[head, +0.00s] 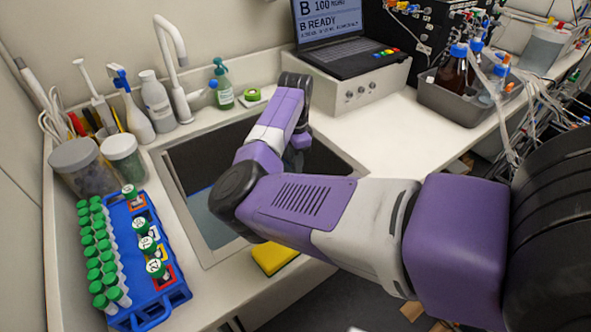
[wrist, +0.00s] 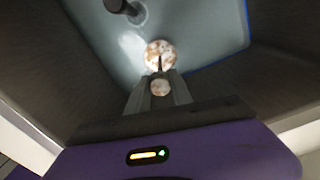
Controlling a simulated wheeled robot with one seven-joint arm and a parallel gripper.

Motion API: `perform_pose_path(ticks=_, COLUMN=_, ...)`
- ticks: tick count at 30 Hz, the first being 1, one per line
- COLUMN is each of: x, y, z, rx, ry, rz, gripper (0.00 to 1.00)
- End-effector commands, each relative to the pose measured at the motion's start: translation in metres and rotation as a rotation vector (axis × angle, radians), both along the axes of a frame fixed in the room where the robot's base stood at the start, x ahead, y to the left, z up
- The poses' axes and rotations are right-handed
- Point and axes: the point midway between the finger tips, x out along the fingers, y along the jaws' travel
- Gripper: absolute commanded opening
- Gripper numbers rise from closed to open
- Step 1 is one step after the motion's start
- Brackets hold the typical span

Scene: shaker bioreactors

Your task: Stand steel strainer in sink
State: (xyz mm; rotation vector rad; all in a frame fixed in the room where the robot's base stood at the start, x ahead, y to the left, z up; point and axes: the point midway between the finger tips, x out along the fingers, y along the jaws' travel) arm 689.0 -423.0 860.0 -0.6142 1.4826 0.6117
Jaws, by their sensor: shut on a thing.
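The sink (head: 198,213) is set in the white bench, and my arm crosses over it in the head view. Its grey-blue floor (wrist: 205,45) and dark walls fill much of the wrist view. My gripper (wrist: 159,92) points down into the basin, its fingers close together. A round, mottled white-and-brown thing (wrist: 160,52), which looks like the steel strainer, is at the fingertips, with a thin dark upright part between them. A similar mottled patch shows between the fingers. My gripper is shut on it. Whether it touches the sink floor is unclear. The head view hides the strainer.
A tap (head: 176,65) rises behind the sink. Bottles (head: 157,100) and two lidded jars (head: 83,165) stand left of it. A blue tube rack (head: 145,270) is at front left, and a yellow sponge (head: 274,257) at the front rim.

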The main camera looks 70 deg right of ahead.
Motion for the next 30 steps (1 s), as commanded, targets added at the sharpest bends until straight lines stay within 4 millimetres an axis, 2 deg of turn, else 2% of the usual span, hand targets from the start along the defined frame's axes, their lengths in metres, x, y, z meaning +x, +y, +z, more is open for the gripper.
perform_pose_path(ticks=6, x=0.0, y=0.001, z=-0.031, rx=0.004, ry=0.001, rz=0.001, gripper=0.0)
perform_pose_path(ticks=18, x=0.0, y=0.0, z=-0.037, rx=0.001, ry=0.001, rz=0.0, gripper=0.0)
perform_pose_path(ticks=19, x=0.0, y=0.0, z=-0.036, rx=0.001, ry=0.0, rz=-0.001, gripper=0.32)
perform_pose_path(ticks=21, x=0.0, y=0.0, z=-0.036, rx=0.001, ry=0.0, rz=-0.001, gripper=0.46)
perform_pose_path(ticks=30, x=0.0, y=0.0, z=-0.035, rx=0.001, ry=0.0, rz=0.0, gripper=0.48)
